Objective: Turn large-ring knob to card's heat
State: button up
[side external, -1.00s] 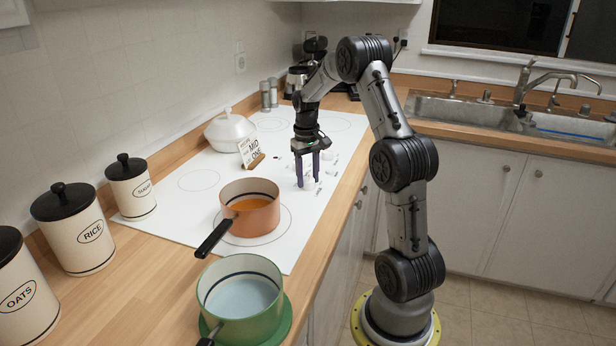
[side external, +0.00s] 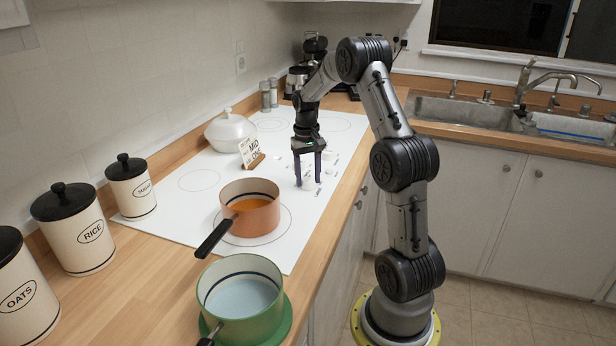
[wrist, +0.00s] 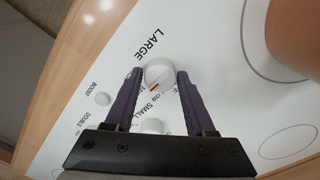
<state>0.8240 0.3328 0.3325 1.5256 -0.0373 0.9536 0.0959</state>
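The white knob (wrist: 160,72) beside the printed word LARGE sits between my fingertips in the wrist view. Its red mark is on the lower-left side, near small print partly covered by the knob and fingers. My gripper (wrist: 159,75) is open around the knob, with small gaps showing at both sides. In the side view my gripper (side external: 308,184) points down at the control area, its purple fingers hiding most of the knob.
A white knob (wrist: 152,125) beside SMALL is close to my palm, and another small control (wrist: 102,98) lies left. A copper pot (side external: 249,214) stands on the white cooktop (side external: 172,214). A green pot (side external: 240,306) and canisters are nearer the camera.

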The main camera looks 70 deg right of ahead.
aim_at(306, 178)
jog(key=shift+o, duration=1.3)
notch_tip(306, 178, up, 14)
jog(key=shift+w, duration=0.2)
jog(key=shift+a+f, duration=0.1)
jog(key=shift+a, duration=0.05)
